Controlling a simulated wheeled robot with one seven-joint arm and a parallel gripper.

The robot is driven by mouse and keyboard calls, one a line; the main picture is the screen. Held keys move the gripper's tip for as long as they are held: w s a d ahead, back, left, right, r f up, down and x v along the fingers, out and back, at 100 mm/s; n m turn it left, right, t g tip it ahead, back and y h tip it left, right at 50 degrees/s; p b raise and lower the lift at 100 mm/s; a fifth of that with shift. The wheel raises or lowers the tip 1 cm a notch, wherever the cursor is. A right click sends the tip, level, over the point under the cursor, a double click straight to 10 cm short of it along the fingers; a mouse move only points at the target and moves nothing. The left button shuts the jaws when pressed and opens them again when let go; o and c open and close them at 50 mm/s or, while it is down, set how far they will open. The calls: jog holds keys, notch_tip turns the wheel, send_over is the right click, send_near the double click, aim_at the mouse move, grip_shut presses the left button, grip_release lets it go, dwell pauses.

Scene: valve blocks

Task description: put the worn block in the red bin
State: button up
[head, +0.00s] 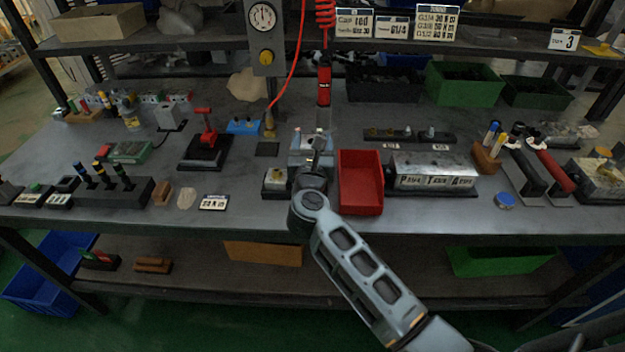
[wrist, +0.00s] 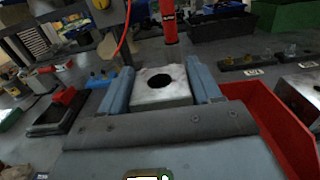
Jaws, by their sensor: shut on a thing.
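My gripper (head: 312,146) is in the middle of the bench, just left of the red bin (head: 361,181). In the wrist view its two blue-grey fingers (wrist: 160,75) are shut on a pale metal block (wrist: 178,93) with a dark round hole in its top. The top face looks scuffed and its edges uneven. My gripper and wrist mostly hide this block in the head view. The red bin's near wall and rim also show at the right of the wrist view (wrist: 283,124). The visible part of its floor looks empty.
A small metal block with a dark-topped fitting (head: 275,180) stands just left of my wrist. A silver valve block (head: 433,172) stands right of the bin. A red hanging tool (head: 324,85) is behind my gripper. A black base with a red lever (head: 206,150) is farther left.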

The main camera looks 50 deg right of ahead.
notch_tip(320, 180, down, 10)
jog(key=shift+f+b, duration=0.2)
jog(key=shift+b, duration=0.65)
jog(key=shift+f+b, duration=0.25)
jog(key=shift+b, duration=0.05)
jog(key=o, duration=1.3)
jog(key=shift+r, duration=0.1)
